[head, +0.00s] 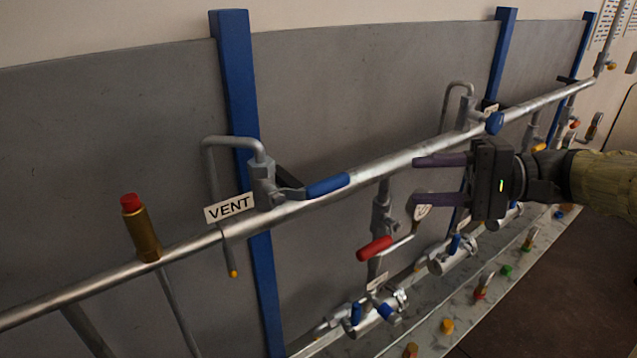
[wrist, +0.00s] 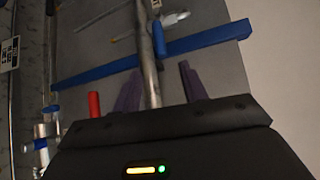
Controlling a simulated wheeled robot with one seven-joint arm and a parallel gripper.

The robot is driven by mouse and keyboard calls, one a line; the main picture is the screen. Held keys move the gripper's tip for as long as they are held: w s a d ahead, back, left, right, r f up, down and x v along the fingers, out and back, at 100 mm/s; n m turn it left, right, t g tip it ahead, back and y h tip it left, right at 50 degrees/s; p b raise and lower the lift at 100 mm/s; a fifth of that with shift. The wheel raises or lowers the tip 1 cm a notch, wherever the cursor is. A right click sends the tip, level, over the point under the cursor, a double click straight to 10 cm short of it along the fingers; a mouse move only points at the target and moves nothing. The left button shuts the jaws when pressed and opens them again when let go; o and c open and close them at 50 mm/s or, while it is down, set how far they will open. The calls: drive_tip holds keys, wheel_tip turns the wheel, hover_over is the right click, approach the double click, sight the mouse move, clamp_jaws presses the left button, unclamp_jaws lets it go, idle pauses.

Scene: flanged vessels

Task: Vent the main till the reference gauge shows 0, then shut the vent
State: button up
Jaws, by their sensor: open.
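The vent valve (head: 262,180) sits on the long silver main pipe (head: 400,163), beside a white VENT label (head: 230,207). Its blue lever handle (head: 328,185) lies nearly along the pipe, pointing right; it also appears in the wrist view (wrist: 159,38). A bent tube from the valve turns down to an orange tip (head: 234,273). My gripper (head: 416,181) is open and empty, to the right of the handle and apart from it. In the wrist view the purple fingers (wrist: 158,72) appear either side of the pipe. I cannot pick out the reference gauge or a reading.
A brass fitting with a red cap (head: 140,228) stands on the pipe at left. A red lever (head: 375,248) hangs below the pipe. Blue posts (head: 237,80) stand behind. A second blue-handled valve (head: 494,123) is beyond my gripper. Several small coloured pieces lie on the lower ledge (head: 440,310).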

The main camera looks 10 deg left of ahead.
sight(318, 185)
drive_tip(key=a+p, duration=0.1)
drive_tip(key=a, duration=0.4)
drive_tip(key=s+a+f+p, duration=0.1)
drive_tip(key=a+p, duration=0.1)
drive_tip(key=a, duration=0.4)
drive_tip(key=a+f+p, duration=0.1)
drive_tip(key=a, duration=0.4)
drive_tip(key=shift+s+a+f+p, duration=0.2)
drive_tip(key=shift+s+a+p, duration=0.05)
drive_tip(key=shift+a+p, duration=0.1)
clamp_jaws()
